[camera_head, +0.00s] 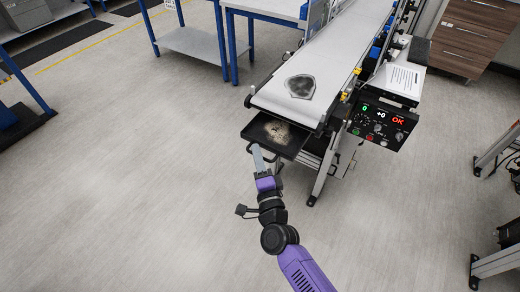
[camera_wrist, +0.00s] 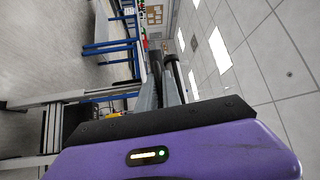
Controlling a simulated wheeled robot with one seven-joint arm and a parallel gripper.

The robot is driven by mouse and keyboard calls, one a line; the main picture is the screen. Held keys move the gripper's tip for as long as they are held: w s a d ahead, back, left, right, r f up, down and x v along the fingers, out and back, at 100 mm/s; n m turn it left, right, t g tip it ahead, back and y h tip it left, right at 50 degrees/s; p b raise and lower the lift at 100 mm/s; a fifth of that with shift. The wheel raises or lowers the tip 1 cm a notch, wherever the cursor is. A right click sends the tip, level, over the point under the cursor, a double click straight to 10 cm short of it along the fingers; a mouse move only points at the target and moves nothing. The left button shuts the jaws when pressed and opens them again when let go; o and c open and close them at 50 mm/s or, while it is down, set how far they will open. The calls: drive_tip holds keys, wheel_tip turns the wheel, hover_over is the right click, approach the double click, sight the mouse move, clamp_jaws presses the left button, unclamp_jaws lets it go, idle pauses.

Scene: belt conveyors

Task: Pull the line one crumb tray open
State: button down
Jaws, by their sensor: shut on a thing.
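The crumb tray (camera_head: 268,134) is a dark, shallow tray under the near end of the white belt conveyor (camera_head: 331,57). It sticks out from beneath the belt, and tan crumbs show inside it. My gripper (camera_head: 252,148) reaches up to the tray's front left edge and is shut on its handle. The fingers hide most of the handle. In the wrist view my gripper's fingers (camera_wrist: 172,68) are seen end-on and close together, and the tray is not clear there.
Blue-framed tables (camera_head: 190,42) stand behind left. The floor (camera_head: 130,190) to the left is clear.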

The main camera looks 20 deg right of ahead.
drive_tip(key=shift+s+a+f+p, duration=0.1)
drive_tip(key=shift+s+a+p, duration=0.15)
drive_tip(key=shift+s+a, duration=0.4)
drive_tip(key=shift+s+a+p, duration=0.25)
drive_tip(key=shift+s+a, duration=0.2)
drive_tip(key=shift+a, duration=0.4)
drive_tip(key=c, duration=1.8)
unclamp_jaws()
drive_tip(key=s+a+b, duration=0.1)
drive_tip(key=s, duration=0.6)
drive_tip(key=shift+s+f, duration=0.3)
drive_tip(key=shift+f, duration=0.15)
drive_tip(key=shift+a, duration=0.1)
